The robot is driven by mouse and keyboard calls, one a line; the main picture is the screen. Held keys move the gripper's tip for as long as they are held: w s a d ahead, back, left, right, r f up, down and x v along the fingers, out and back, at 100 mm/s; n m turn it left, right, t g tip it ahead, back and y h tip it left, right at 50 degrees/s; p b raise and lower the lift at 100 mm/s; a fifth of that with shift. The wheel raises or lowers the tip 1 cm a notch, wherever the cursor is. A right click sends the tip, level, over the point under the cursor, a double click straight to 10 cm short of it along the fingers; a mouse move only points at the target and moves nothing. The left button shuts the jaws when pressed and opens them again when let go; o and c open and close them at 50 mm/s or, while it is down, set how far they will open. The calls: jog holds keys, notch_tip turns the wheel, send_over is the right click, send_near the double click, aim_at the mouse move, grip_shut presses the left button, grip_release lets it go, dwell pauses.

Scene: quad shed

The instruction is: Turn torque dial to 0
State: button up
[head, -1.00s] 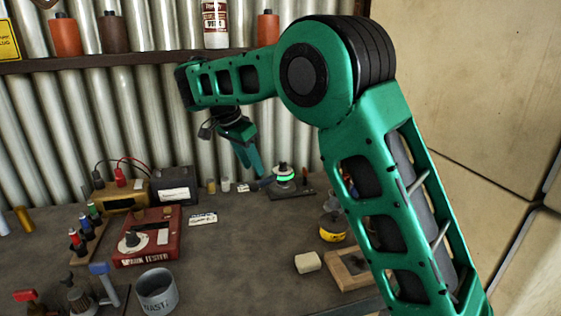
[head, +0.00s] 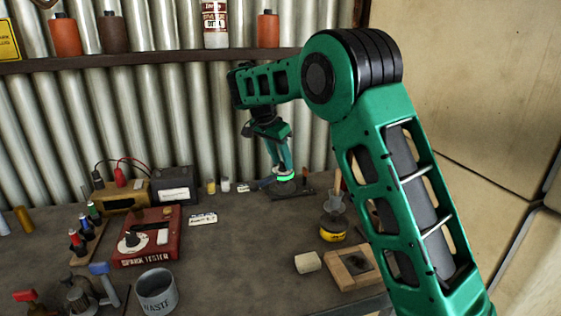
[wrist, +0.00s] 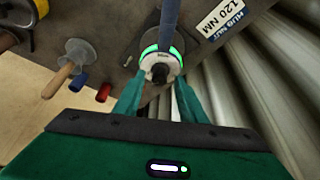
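The torque dial (wrist: 162,62) is a round pale piece with a lit green ring and a dark centre knob, on a dark base; a blue bar crosses it in the wrist view. In the head view the dial (head: 285,177) stands at the back of the bench. My gripper (wrist: 157,88) has its two green fingers spread, one towards each side of the dial. In the head view my gripper (head: 281,165) points down just above it, partly covering it. Whether the fingers touch it, I cannot tell. The dial's markings are not readable.
A label (wrist: 228,25) reading 120 NM and HUB NUT lies beside the dial. A funnel-like item (wrist: 70,62) and red and blue pieces lie nearby. The corrugated wall (head: 200,120) is close behind.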

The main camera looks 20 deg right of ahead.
jog(key=shift+c, duration=0.5)
grip_shut()
